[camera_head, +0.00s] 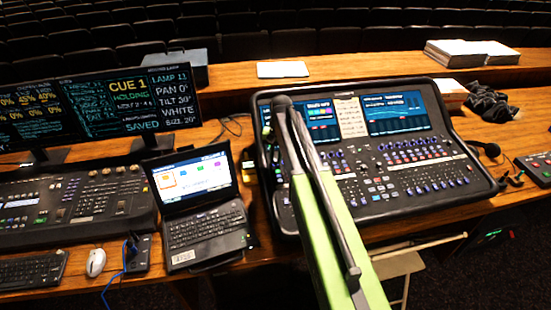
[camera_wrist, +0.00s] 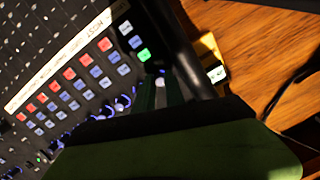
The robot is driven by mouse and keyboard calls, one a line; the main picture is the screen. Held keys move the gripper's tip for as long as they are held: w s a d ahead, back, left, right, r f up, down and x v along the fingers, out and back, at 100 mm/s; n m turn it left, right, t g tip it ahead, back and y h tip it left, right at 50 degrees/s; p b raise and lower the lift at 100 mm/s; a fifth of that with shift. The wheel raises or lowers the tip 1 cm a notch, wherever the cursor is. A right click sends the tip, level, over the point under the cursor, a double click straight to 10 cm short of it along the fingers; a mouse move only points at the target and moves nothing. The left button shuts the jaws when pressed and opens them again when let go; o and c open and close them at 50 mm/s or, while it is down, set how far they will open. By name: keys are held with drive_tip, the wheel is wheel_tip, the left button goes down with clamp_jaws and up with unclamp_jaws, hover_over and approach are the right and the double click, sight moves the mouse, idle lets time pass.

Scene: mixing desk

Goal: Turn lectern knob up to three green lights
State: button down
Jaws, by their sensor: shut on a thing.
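The mixing desk (camera_head: 473,165) stands right of centre in the head view, its screens lit. In the wrist view its panel (camera_wrist: 60,30) carries a handwritten tape strip (camera_wrist: 60,62) that I cannot read fully, rows of lit buttons and blue-lit knobs. My gripper (camera_wrist: 161,90) is at the right end of the knob row, shut on what looks like a knob (camera_wrist: 162,82), mostly hidden between the fingers. One green-lit button (camera_wrist: 144,55) shows just above it. I cannot make out a green level light row.
A laptop (camera_head: 205,225) and a lighting console (camera_head: 75,205) with monitors (camera_head: 160,100) stand left of the desk. A small microphone (camera_head: 490,149) and dark cloth (camera_head: 490,103) lie to the right. Papers (camera_head: 283,69) lie on the ledge behind. The desk's raised dark rim (camera_wrist: 188,50) is close to my gripper.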

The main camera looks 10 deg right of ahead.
drive_tip(key=shift+m, duration=0.7)
drive_tip(key=c, duration=1.7)
unclamp_jaws()
drive_tip(key=r+p, duration=0.5)
drive_tip(key=d+r+p, duration=0.1)
drive_tip(key=r+p, duration=1.1)
drive_tip(key=shift+s+d+r, duration=0.2)
drive_tip(key=shift+s+r, duration=0.05)
drive_tip(key=shift+s, duration=0.05)
drive_tip(key=shift+f, duration=0.1)
